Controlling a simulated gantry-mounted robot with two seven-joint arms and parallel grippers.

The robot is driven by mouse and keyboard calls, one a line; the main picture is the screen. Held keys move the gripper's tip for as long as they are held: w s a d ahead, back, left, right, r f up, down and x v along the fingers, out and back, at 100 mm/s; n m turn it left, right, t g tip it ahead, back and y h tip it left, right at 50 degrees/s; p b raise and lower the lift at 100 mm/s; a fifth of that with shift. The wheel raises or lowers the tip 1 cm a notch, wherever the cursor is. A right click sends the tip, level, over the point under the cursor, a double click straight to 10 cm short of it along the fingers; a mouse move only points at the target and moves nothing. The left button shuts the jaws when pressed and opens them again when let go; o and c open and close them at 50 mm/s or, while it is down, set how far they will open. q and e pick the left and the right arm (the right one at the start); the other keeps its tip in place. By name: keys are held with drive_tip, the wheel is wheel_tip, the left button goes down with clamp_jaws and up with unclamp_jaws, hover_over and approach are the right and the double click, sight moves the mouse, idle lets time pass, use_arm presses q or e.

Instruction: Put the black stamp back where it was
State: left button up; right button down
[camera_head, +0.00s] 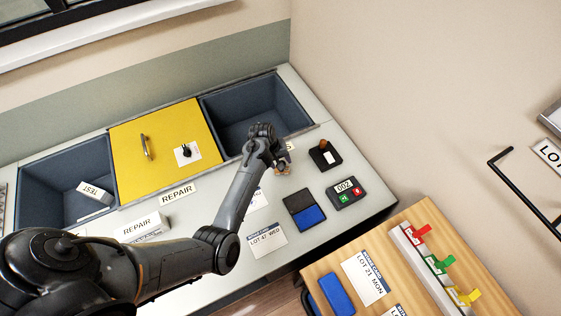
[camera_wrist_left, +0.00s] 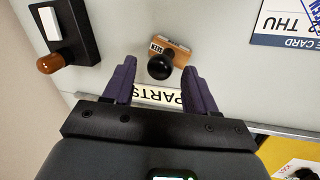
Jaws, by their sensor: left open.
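The black stamp (camera_wrist_left: 160,66), with a round black knob on a wooden block marked SEEN, rests on the grey counter in the left wrist view. My left gripper (camera_wrist_left: 160,84) is open, its two purple fingers on either side of the near edge of the stamp, not closed on it. In the head view my left gripper (camera_head: 281,160) is over the counter by the right bin and mostly hides the stamp. A black holder (camera_head: 325,158) with a white block and a brown knob stands just right of it; it also shows in the left wrist view (camera_wrist_left: 82,30). My right gripper is not in view.
An open ink pad (camera_head: 304,210) and a keypad device reading 002 (camera_head: 346,192) lie nearer. A PARTS label (camera_wrist_left: 165,96) is beside the stamp. A yellow lid (camera_head: 130,125) lies between two open bins. A small black object (camera_head: 186,150) sits on its white card.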

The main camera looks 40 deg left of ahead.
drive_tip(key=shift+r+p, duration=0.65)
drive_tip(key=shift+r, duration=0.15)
use_arm(q)
drive_tip(key=v, duration=1)
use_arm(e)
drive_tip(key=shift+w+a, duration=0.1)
use_arm(q)
drive_tip(key=s+d+r+m, duration=0.1)
drive_tip(key=s+d+m, duration=0.3)
drive_tip(key=s, duration=0.4)
drive_tip(key=s+d+r+m+y, duration=0.1)
drive_tip(key=s+d+m, duration=0.3)
drive_tip(key=s, duration=0.5)
drive_tip(key=s+d+r+m, duration=0.2)
drive_tip(key=s+d+m, duration=0.3)
drive_tip(key=s+d, duration=0.2)
drive_tip(key=shift+s+d+r+t+y, duration=0.2)
drive_tip(key=shift+s+t+y, duration=0.2)
drive_tip(key=shift+s, duration=0.25)
wheel_tip(320, 180, up, 20)
drive_tip(key=p, duration=2)
drive_tip(key=shift+r, duration=0.2)
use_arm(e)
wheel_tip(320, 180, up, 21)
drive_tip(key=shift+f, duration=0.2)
